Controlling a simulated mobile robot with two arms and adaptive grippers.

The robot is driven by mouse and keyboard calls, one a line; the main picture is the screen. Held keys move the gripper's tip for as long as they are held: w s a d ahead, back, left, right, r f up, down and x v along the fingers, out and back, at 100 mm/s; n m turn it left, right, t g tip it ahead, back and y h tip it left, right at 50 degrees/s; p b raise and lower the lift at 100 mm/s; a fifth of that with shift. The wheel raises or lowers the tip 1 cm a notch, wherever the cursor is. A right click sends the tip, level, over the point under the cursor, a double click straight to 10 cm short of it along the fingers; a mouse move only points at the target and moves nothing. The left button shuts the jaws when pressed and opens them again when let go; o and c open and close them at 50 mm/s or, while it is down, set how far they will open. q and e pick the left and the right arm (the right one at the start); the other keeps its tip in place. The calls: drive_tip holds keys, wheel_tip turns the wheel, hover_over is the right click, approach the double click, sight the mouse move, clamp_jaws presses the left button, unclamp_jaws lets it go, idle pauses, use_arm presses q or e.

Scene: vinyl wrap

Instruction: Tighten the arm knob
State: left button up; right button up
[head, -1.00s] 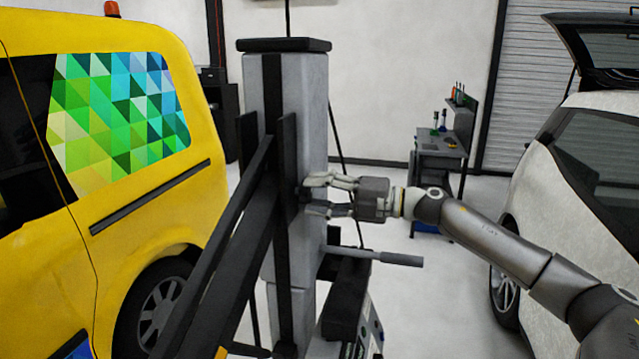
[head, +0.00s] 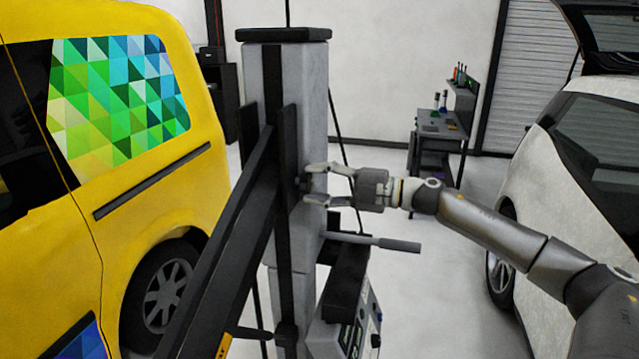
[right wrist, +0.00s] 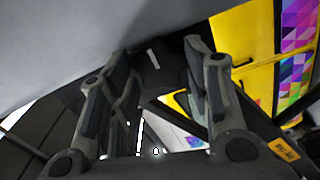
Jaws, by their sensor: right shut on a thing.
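The arm knob (head: 303,184) is a small dark knob on the side of the grey column (head: 312,120), beside the black slanted arm (head: 236,215). My right gripper (head: 315,184) reaches in from the right, with one finger above the knob and one below it. In the right wrist view, the two fingers of my right gripper (right wrist: 158,62) stand on either side of a dark part (right wrist: 162,75), which looks like the knob. It is shut on the knob, though the exact contact is hard to see. My left gripper is not in view.
A yellow van (head: 150,200) with a patterned window stands close on the left. A grey handle (head: 375,242) sticks out below my right gripper, above a control box (head: 350,325). A white car (head: 560,190) is on the right. A workbench (head: 438,135) stands at the back.

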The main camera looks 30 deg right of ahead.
drive_tip(key=o, duration=1)
drive_tip(key=shift+s+d+f, duration=0.1)
drive_tip(key=shift+s+d, duration=0.35)
drive_tip(key=shift+v, duration=3.1)
